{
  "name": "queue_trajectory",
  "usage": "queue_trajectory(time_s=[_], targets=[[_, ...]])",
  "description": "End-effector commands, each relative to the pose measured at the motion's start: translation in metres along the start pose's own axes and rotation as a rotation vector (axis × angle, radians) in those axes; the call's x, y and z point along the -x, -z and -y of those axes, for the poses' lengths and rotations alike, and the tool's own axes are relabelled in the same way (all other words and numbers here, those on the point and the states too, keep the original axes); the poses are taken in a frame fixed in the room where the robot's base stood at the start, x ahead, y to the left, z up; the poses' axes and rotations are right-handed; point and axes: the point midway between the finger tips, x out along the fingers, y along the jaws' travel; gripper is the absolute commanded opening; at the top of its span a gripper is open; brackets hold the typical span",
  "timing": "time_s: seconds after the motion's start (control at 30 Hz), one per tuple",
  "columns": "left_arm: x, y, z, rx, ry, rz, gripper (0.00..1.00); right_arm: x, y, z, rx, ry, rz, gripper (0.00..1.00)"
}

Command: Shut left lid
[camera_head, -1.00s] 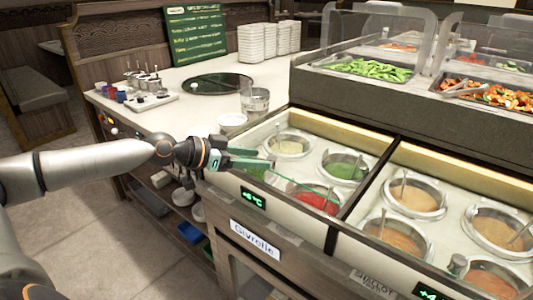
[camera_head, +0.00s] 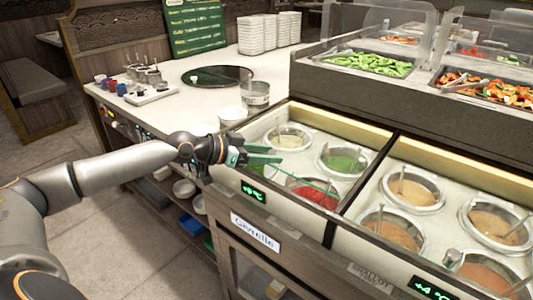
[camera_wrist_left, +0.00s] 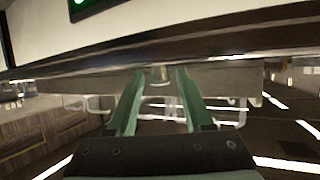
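The left well bay (camera_head: 262,204) holds several round sauce wells, with pale, green and red sauces showing. A thin green-edged clear pane, which looks like the left lid (camera_head: 318,178), crosses its front part; how far it is open is hard to tell. My left gripper (camera_head: 280,155) is over the bay's front left corner, its green fingers pointing right. In the left wrist view my left gripper (camera_wrist_left: 160,105) has its fingers apart, with a small knob (camera_wrist_left: 160,75) showing between or just beyond their tips. Contact is unclear. My right gripper is not in view.
The right well bay (camera_head: 395,252) with several more wells adjoins on the right. A raised salad counter (camera_head: 375,99) stands behind. On the worktop at left are a white cup (camera_head: 233,115), a clear container (camera_head: 256,95) and a dark round plate (camera_head: 217,77).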

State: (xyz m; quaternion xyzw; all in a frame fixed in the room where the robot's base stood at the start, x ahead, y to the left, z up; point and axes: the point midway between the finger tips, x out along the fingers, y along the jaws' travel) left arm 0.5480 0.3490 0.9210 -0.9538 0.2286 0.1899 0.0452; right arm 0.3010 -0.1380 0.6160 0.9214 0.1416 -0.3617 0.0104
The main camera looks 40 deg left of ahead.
Motion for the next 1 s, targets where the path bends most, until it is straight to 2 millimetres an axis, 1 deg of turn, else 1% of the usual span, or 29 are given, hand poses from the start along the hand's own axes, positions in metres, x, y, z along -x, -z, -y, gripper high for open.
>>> queue_trajectory(time_s=[0.03, 0.07, 0.4, 0.43, 1.0], targets=[[0.0001, 0.0000, 0.0000, 0.000, 0.000, 0.000, 0.44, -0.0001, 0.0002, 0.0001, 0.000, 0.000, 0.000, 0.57], [0.0001, 0.0000, 0.0000, 0.000, 0.000, 0.000, 0.41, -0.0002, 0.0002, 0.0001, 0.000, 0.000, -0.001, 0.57], [0.0003, 0.0001, 0.0000, -0.001, 0.000, 0.000, 0.03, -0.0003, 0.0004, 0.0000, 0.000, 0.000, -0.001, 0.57], [0.0003, 0.0000, 0.0000, -0.001, 0.000, 0.000, 0.00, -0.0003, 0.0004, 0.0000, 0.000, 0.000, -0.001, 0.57], [0.0003, 0.0000, 0.0001, -0.001, 0.000, 0.000, 0.00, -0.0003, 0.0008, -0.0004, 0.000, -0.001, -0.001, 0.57]])
